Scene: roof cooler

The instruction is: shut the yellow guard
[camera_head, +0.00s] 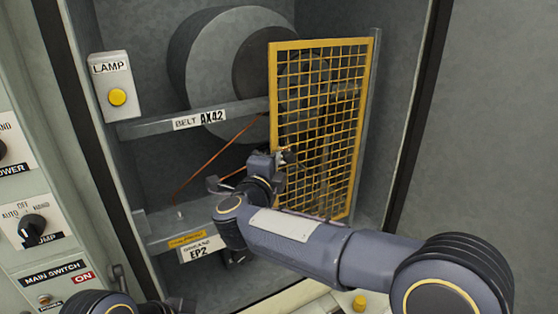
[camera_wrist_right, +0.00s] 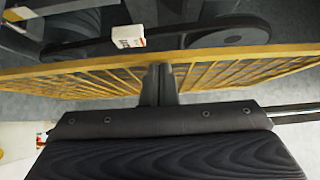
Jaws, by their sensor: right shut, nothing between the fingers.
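The yellow guard (camera_head: 325,43) is a mesh panel in a yellow frame, upright on the right of the cabinet, beside a grey post. It overlaps the smaller wheel behind it; the large left drum is uncovered. I cannot tell its exact angle. My right gripper (camera_head: 283,157) is shut and empty, near the guard's left edge at lower mid-height. In the right wrist view my shut fingers (camera_wrist_right: 160,84) overlap the guard's frame (camera_wrist_right: 215,55); contact is unclear. My arm hides the guard's lower left part. Part of my left arm shows at the bottom left; its fingers are not clear.
A shelf bar labelled BELT AX42 (camera_head: 160,125) crosses the cabinet behind the guard. A lamp box (camera_head: 112,75) is on the left wall. A lower ledge (camera_head: 165,222) holds an EP2 label. A switch panel (camera_head: 30,190) stands outside at left.

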